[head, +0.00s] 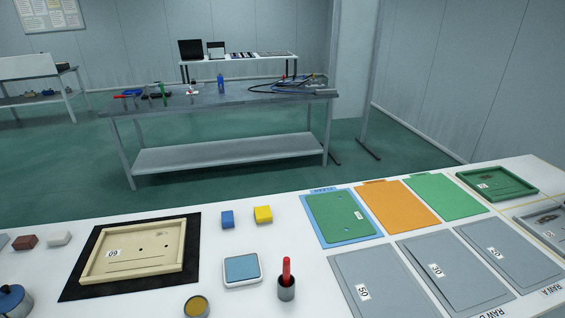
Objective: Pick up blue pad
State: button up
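A flat blue pad (241,268) lies in a shallow white tray (243,286) near the front middle of the white table. Nothing covers either blue thing. My gripper is not in the head view.
A dark cup (286,291) with a red handle stands right of the tray, and a round tin (197,306) is at its front left. A wooden frame (136,278) lies on a black mat at left. Green, orange and grey panels (375,286) lie at right.

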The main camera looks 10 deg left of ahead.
aim_at(227, 217)
jog(key=i+j+u, duration=0.15)
jog(key=i+j, duration=0.15)
jog(key=i, duration=0.15)
jog(key=i+j+u, duration=0.15)
jog(key=i, duration=0.35)
jog(key=i+j+u, duration=0.2)
jog(key=i, duration=0.3)
